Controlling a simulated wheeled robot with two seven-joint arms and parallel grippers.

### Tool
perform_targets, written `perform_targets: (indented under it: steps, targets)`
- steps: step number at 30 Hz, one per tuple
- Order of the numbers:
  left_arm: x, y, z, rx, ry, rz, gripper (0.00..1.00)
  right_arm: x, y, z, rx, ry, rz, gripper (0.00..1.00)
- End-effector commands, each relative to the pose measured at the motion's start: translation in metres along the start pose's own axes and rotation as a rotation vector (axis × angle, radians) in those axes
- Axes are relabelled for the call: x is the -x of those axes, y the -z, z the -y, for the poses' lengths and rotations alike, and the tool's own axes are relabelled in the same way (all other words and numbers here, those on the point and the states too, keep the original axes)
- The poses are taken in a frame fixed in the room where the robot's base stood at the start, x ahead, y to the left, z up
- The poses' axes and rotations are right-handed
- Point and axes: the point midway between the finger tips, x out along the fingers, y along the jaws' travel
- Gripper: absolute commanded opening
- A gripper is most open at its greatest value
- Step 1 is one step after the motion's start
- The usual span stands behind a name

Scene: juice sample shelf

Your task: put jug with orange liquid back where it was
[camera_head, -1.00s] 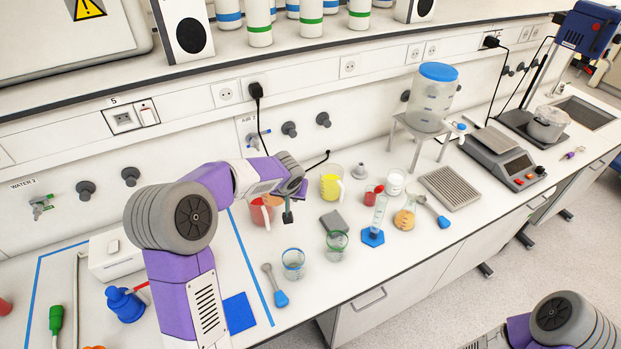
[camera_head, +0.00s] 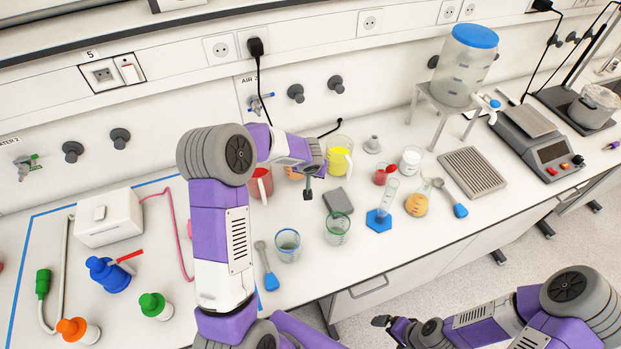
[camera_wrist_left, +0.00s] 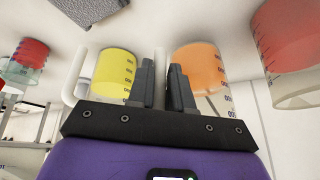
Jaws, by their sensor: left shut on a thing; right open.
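The jug with orange liquid shows in the left wrist view (camera_wrist_left: 200,68), right of my left gripper's fingers (camera_wrist_left: 167,85). The fingers are shut on its pale handle. In the head view it is mostly hidden behind my left gripper (camera_head: 308,190), with a bit of orange (camera_head: 293,174) showing. It is between the red jug (camera_head: 261,186) and the yellow jug (camera_head: 338,160). It looks upright, on or very near the bench; I cannot tell if it touches. My right gripper (camera_head: 382,322) is open and empty, low in front of the bench.
A grey block (camera_head: 337,200), two glass beakers (camera_head: 288,245) (camera_head: 337,228), a cylinder on a blue foot (camera_head: 381,212) and an orange flask (camera_head: 416,202) stand nearby. A small red beaker (camera_head: 383,174) is right of the yellow jug. Blue spoons lie on the bench.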

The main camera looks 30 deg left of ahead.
Motion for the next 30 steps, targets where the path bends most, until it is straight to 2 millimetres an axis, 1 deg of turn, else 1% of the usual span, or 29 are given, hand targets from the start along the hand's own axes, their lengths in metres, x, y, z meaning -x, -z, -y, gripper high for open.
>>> perform_targets:
  steps: [1, 3, 6, 14, 19, 20, 24, 30]
  targets:
    - [-0.009, -0.005, -0.001, -0.003, 0.0, 0.004, 0.0, -0.002, 0.0, -0.001, 0.0, 0.0, 0.0, 1.0]
    - [-0.018, -0.01, -0.002, -0.002, 0.0, 0.003, 0.0, -0.004, 0.0, -0.002, 0.0, 0.0, 0.0, 1.0]
    - [-0.026, -0.014, -0.003, -0.002, 0.0, 0.001, 0.0, -0.005, 0.0, -0.002, 0.0, 0.0, 0.0, 1.0]
    - [-0.027, -0.013, -0.002, -0.001, 0.0, -0.001, 0.0, -0.005, 0.0, -0.002, 0.0, 0.0, 0.0, 1.0]
    - [-0.03, -0.015, -0.003, -0.001, 0.0, -0.001, 0.0, -0.01, 0.001, -0.004, 0.0, 0.0, 0.0, 1.0]
    - [-0.03, -0.016, -0.003, 0.0, 0.0, 0.002, 0.23, -0.009, 0.001, -0.004, 0.0, 0.0, 0.0, 1.0]
    - [-0.029, -0.015, -0.003, 0.0, 0.0, 0.002, 0.44, -0.009, 0.001, -0.003, 0.0, 0.0, 0.0, 1.0]
    - [-0.029, -0.015, -0.003, 0.0, 0.0, 0.002, 0.45, -0.009, 0.001, -0.003, 0.0, 0.0, 0.0, 1.0]
